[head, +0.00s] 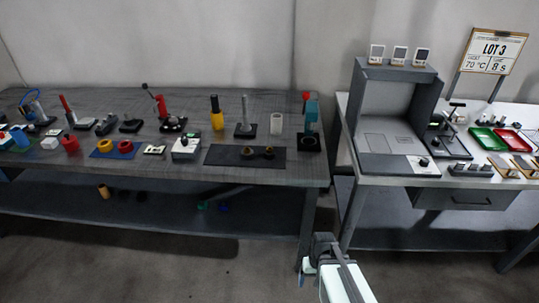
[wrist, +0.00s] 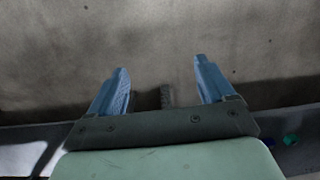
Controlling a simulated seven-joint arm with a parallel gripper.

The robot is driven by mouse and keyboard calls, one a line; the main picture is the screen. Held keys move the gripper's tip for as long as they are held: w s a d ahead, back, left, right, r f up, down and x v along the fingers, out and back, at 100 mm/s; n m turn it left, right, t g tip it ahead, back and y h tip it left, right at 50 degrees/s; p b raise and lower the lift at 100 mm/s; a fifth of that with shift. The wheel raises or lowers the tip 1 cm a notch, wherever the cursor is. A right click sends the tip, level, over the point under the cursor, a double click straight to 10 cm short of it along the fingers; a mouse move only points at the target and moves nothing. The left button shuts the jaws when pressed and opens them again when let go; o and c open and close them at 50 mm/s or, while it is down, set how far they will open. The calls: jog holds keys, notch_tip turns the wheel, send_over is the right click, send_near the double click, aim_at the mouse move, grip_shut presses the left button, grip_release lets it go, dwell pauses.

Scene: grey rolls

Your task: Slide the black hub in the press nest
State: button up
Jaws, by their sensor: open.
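My gripper (wrist: 160,80) is open and empty in the wrist view, its two blue fingers spread over bare grey floor. In the head view it shows low in front of the benches, at the bottom right of centre. A teal upright with a red top (head: 311,112) stands on a black base (head: 309,143) at the right end of the left bench; it looks like a press. Two small dark round pieces (head: 247,153) (head: 268,153) sit on a dark mat (head: 224,156). I cannot tell which thing is the black hub, and the nest is too small to make out.
The left bench (head: 180,182) carries several tools, posts and small parts. A white cylinder (head: 277,123) stands left of the teal upright. The right bench holds a grey open-fronted box (head: 392,108), a green tray (head: 488,139) and a red tray (head: 515,140). A gap separates the benches.

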jog(key=w+a+r+m+t+y, duration=0.2)
jog(key=w+a+r+m+t, duration=0.2)
jog(key=w+r+m, duration=0.5)
jog(key=w+a+r+m+t+y, duration=0.2)
jog(key=w+a+r+m+t, duration=0.2)
jog(key=w+r+m, duration=0.5)
jog(key=w+a+r+m+t+y, duration=0.2)
jog(key=w+a+r+m+t, duration=0.2)
jog(key=w+r+m, duration=0.5)
jog(key=shift+w+r+m+t, duration=0.2)
jog(key=shift+r+m+t, duration=0.15)
jog(key=shift+r+m, duration=0.7)
jog(key=shift+w+r+m+t, duration=0.15)
jog(key=shift+r+m+t, duration=0.2)
jog(key=shift+r+m, duration=0.7)
send_near(271, 153)
jog(key=shift+n, duration=0.3)
jog(key=x, duration=0.4)
jog(key=shift+w+a, duration=0.2)
jog(key=shift+a, duration=0.15)
jog(key=shift+x, duration=2.6)
jog(key=shift+d+f, duration=0.1)
jog(key=shift+d, duration=0.1)
